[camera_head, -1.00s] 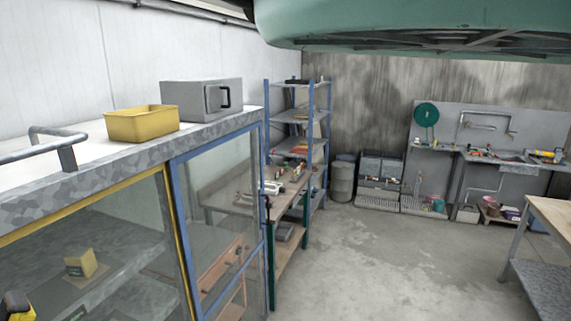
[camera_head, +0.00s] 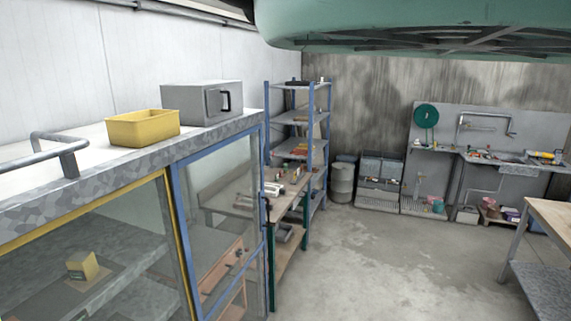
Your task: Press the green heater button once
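I cannot make out a green heater button in this view. A grey box-shaped appliance (camera_head: 185,104) with a dark handle on its front stands on the cabinet top at the left; whether it is a heater I cannot tell. My gripper is not in view, so whether it is open or shut is not shown.
A glass-fronted cabinet (camera_head: 70,178) fills the left, with a yellow bin (camera_head: 143,128) on top. Behind it are a workbench (camera_head: 284,206) and blue-framed shelves (camera_head: 299,117). A pale-green body (camera_head: 420,22) hangs overhead. A table (camera_head: 552,214) stands right. The concrete floor (camera_head: 390,265) between is clear.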

